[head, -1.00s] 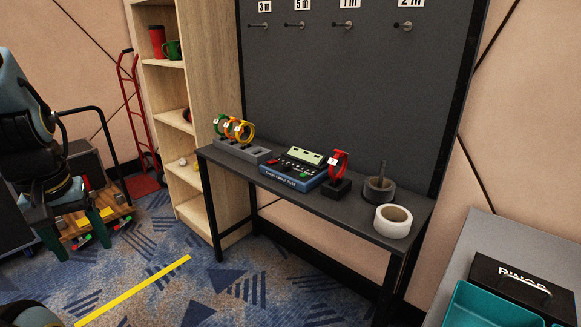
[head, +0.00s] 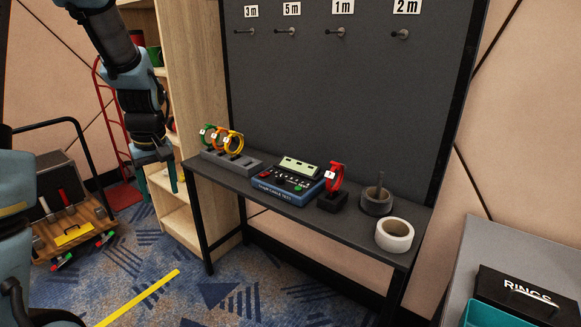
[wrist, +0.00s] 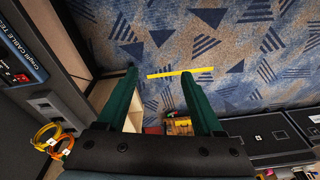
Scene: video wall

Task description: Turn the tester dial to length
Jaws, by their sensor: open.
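The blue cable tester (head: 287,182) sits on the dark workbench (head: 225,177), with a screen, a red part and several controls on its top. I cannot read where its dial points. Part of the tester (wrist: 22,50) shows at the left edge of the wrist view. My gripper (head: 158,177) hangs left of the bench, in front of the wooden shelf, apart from the tester.
A grey holder (head: 248,165) with green, orange and yellow cable coils stands left of the tester. A white tape roll (head: 394,235) and a dark roll (head: 376,202) are farther right. Hooks line the panel above.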

